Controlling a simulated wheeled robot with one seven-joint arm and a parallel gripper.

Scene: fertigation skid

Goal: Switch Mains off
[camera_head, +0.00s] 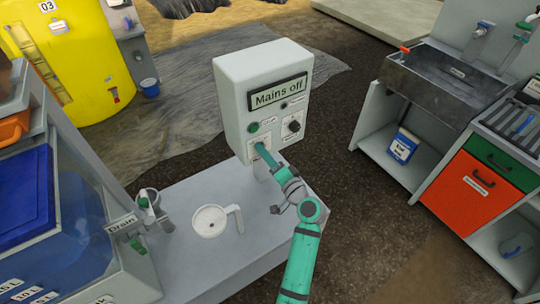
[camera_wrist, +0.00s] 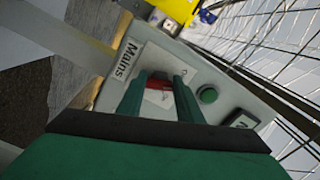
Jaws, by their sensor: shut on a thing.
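The pale control box (camera_head: 262,65) stands on the grey bench in the head view. Its dark-framed display (camera_head: 278,93) reads "Mains off". My gripper (camera_head: 260,147) reaches the lower left of its front face and hides the switch there. In the wrist view a "Mains" label (camera_wrist: 125,58) lies beside a red switch part (camera_wrist: 158,85), which sits between the two green fingers of my gripper (camera_wrist: 160,80). The fingers are shut on this red part. The switch's exact position is partly hidden by the fingers.
A green button (camera_head: 253,127) and a black knob (camera_head: 293,126) are on the same face; the green button also shows in the wrist view (camera_wrist: 207,95). A white round dish (camera_head: 209,220) lies on the bench (camera_head: 185,255). A sink (camera_head: 445,75) stands at right.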

